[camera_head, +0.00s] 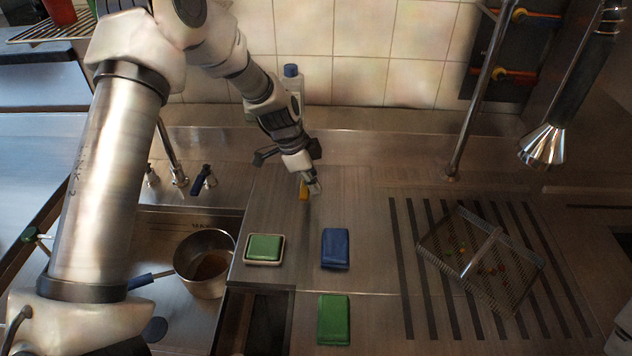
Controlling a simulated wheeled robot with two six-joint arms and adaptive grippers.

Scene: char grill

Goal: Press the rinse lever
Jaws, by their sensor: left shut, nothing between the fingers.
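My left gripper (313,187) is shut and empty. It points down over the steel counter at the middle, beside a small yellow-orange piece (304,191); I cannot tell whether they touch. A chrome spray head (543,146) hangs from a dark handle (585,80) at the upper right, well to the right of my left gripper. A lever on the spray head cannot be made out clearly. My right gripper is not in view.
A basket (480,258) with small coloured bits stands on the slotted drain area. Blue (336,249) and green (334,319) blocks and a green-topped dish (264,248) lie on the counter. A pot (203,262) stands left. A steel pipe (477,95) rises before the spray head.

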